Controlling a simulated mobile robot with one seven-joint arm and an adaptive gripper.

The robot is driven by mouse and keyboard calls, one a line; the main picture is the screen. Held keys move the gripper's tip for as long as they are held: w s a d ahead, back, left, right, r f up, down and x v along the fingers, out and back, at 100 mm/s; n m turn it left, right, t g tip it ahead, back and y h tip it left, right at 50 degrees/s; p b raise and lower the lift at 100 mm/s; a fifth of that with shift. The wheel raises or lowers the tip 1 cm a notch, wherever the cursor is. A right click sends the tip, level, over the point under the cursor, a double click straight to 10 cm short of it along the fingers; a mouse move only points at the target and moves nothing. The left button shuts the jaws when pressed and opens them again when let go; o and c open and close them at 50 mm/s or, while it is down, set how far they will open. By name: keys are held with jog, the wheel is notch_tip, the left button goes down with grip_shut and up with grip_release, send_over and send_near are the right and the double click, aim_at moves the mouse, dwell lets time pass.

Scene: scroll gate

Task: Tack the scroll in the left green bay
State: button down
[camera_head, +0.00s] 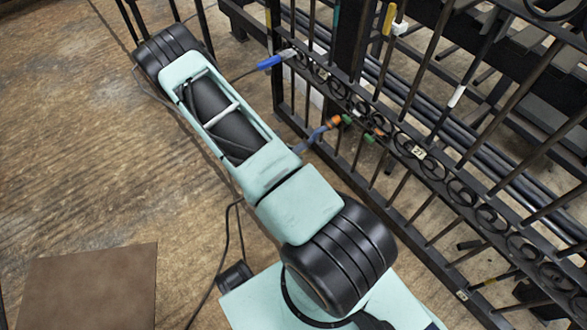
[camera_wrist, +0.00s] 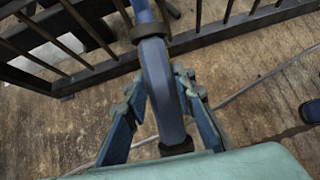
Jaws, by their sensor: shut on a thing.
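My gripper (camera_wrist: 165,85) has blue fingers on both sides of a blue-grey curved tool (camera_wrist: 160,75) with dark collars, and is shut on it. The tool runs up out of the wrist view, towards the gate. In the head view a blue neck with an orange end (camera_head: 318,133), likely the same tool, reaches from behind my arm to the gate's scroll band. My gripper itself is hidden there. Green pieces (camera_head: 369,138) sit on the band close right of the orange end. Black scrolls (camera_head: 398,141) fill the band. I cannot tell whether the tip touches one.
The black gate (camera_head: 440,168) runs diagonally across the right; its bottom rail shows in the wrist view (camera_wrist: 110,68). A blue-handled tool or clamp (camera_head: 272,62) with a cable is at the band's upper left. Dark stock lies behind the bars. Wooden floor left of my arm is mostly clear.

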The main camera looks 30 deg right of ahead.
aim_at(313, 141)
jog(key=f, duration=0.2)
jog(key=f+n+b, duration=0.1)
jog(key=shift+s+d+f+t, duration=0.15)
jog(key=shift+s+d+t, duration=0.1)
jog(key=shift+t, duration=0.15)
jog(key=shift+w+d+r+p, duration=0.1)
jog(key=shift+d+r+p, duration=0.35)
jog(key=shift+d, duration=0.6)
jog(key=shift+w+d+r+p, duration=0.1)
jog(key=shift+d+r+p, duration=0.1)
jog(key=shift+d+r, duration=0.6)
jog(key=shift+w+d+r+p, duration=0.1)
jog(key=shift+d+r+p, duration=0.25)
jog(key=shift+d, duration=0.9)
jog(key=c, duration=2.3)
grip_release()
grip_shut()
jog(key=shift+d+r, duration=0.25)
jog(key=shift+d, duration=0.25)
jog(key=shift+d+r, duration=0.2)
jog(key=shift+d, duration=0.25)
